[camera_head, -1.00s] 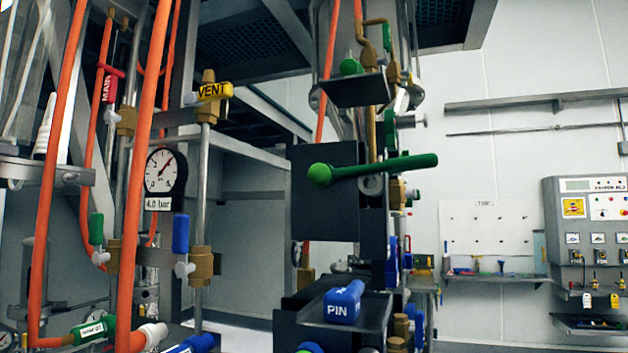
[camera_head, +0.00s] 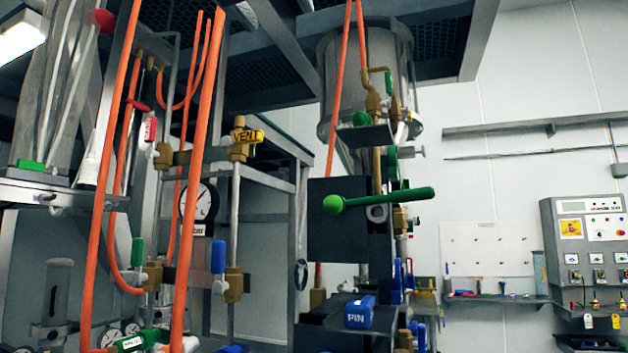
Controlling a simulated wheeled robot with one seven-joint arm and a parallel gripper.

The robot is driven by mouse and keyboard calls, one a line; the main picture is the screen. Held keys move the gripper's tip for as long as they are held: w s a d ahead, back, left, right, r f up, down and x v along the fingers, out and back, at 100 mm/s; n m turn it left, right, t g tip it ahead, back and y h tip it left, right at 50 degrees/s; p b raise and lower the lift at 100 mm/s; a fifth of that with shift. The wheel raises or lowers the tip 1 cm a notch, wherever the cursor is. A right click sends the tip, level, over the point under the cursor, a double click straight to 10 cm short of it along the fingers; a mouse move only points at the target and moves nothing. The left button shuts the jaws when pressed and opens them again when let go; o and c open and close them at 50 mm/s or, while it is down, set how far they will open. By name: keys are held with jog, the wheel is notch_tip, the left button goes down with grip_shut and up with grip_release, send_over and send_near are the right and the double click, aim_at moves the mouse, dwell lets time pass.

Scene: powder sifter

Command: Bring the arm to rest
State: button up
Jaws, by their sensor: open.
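My gripper and arm do not show in the head view. The sifter rig stands at centre and left. A green lever (camera_head: 385,199) lies nearly level across a dark block (camera_head: 335,240). A blue handle marked PIN (camera_head: 358,313) is on a dark bracket below it. A yellow handle marked VENT (camera_head: 247,136) lies level on a brass valve. The pressure gauge (camera_head: 200,203) is partly hidden by an orange hose (camera_head: 190,200). A blue valve handle (camera_head: 218,256) and a green one (camera_head: 137,251) stand upright.
A cylindrical vessel (camera_head: 405,75) hangs beneath the overhead frame (camera_head: 415,42). A control panel (camera_head: 590,255) and a pegboard (camera_head: 487,248) are on the far right wall. The space in front of that wall looks open. A lamp (camera_head: 20,38) shows at upper left.

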jog(key=w+a+f+n+t+y, duration=0.1)
jog(key=w+a+f+n+y, duration=0.2)
jog(key=a+n+y, duration=0.35)
jog(key=w+a+f+n+t+y, duration=0.1)
jog(key=w+a+f+n+y, duration=0.15)
jog(key=n+y, duration=0.7)
notch_tip(320, 180, down, 21)
jog(key=w+a+n+g+y, duration=0.25)
jog(key=n+g, duration=0.85)
jog(key=n, duration=0.8)
jog(key=s+d+f+n+g+h, duration=0.25)
jog(key=d+f, duration=0.35)
jog(key=f, duration=0.4)
jog(key=s+d+f+n+g+h, duration=0.1)
jog(key=d+f+n+g+h, duration=0.4)
jog(key=f, duration=0.6)
jog(key=s+d+f+n+g+h, duration=0.1)
jog(key=s+d+f, duration=0.3)
jog(key=d, duration=0.5)
jog(key=s+d+f+n+g+h, duration=0.1)
jog(key=s+d+f+h, duration=0.3)
jog(key=d, duration=0.6)
notch_tip(320, 180, down, 3)
jog(key=shift+s+r+n+g+h, duration=0.2)
jog(key=shift+s+n+g+h, duration=0.15)
jog(key=shift+s, duration=0.3)
